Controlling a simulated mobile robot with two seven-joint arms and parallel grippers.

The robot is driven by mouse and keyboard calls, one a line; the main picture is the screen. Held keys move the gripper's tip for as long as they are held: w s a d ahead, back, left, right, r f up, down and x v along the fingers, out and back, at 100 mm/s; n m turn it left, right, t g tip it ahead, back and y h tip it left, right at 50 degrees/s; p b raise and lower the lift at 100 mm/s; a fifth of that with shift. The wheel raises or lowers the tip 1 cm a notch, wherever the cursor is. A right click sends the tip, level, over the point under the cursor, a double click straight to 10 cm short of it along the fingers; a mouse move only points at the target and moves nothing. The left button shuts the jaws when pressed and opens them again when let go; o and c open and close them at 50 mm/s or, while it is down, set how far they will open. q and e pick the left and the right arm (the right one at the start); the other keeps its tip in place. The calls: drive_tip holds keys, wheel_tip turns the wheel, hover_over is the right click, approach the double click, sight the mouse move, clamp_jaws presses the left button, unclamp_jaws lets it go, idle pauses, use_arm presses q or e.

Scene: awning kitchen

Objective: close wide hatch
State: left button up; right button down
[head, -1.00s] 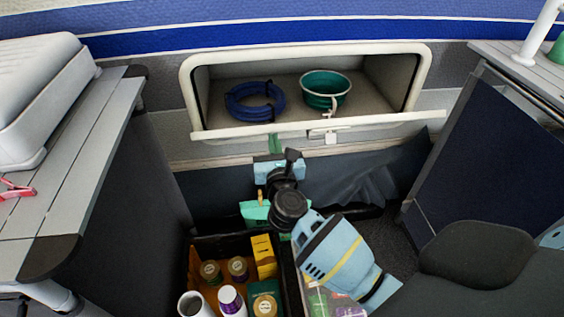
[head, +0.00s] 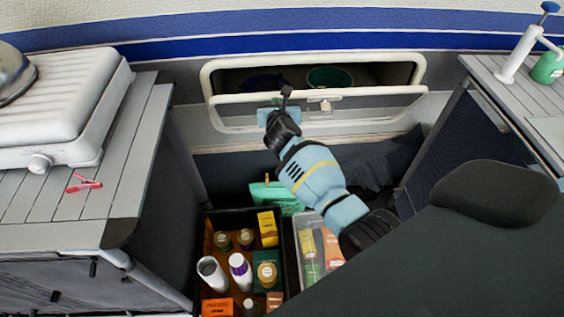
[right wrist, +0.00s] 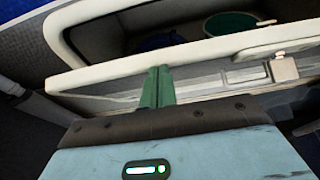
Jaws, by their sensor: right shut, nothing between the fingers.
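The wide hatch is a pale, bottom-hinged door (head: 375,102) in a rounded cream frame (head: 420,62) in the van wall. It stands partly raised, with a dark gap above its top edge. A small latch (head: 325,105) sits near the middle of that edge. My right gripper (head: 268,113) is at the door's left-middle part, mostly hidden by my wrist. In the right wrist view its green fingers (right wrist: 155,87) are shut and empty, against or very near the door (right wrist: 210,88); contact is not certain. My left gripper is out of view.
Inside the hatch are a green bowl (head: 330,77) and a partly hidden blue coil (head: 263,82). A black crate (head: 207,285) of bottles and boxes and a clear bin (head: 312,222) stand below. Counters flank the left (head: 120,130) and right (head: 510,90).

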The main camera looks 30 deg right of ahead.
drive_tip(key=w+d+r, duration=0.1)
drive_tip(key=w, duration=0.1)
drive_tip(key=w+d+r, duration=0.1)
drive_tip(key=w, duration=0.1)
drive_tip(key=w+d+r+b, duration=0.1)
drive_tip(key=w, duration=0.1)
drive_tip(key=shift+w+d+r+b, duration=0.15)
drive_tip(key=shift+w+d+b, duration=0.1)
drive_tip(key=shift+w, duration=0.2)
drive_tip(key=shift+w+d+r+b, duration=0.1)
drive_tip(key=shift+w+b, duration=0.1)
drive_tip(key=shift+w, duration=0.25)
drive_tip(key=shift+w+d+r, duration=0.1)
drive_tip(key=shift+w+d, duration=0.1)
drive_tip(key=shift+w, duration=0.1)
drive_tip(key=shift+a, duration=0.1)
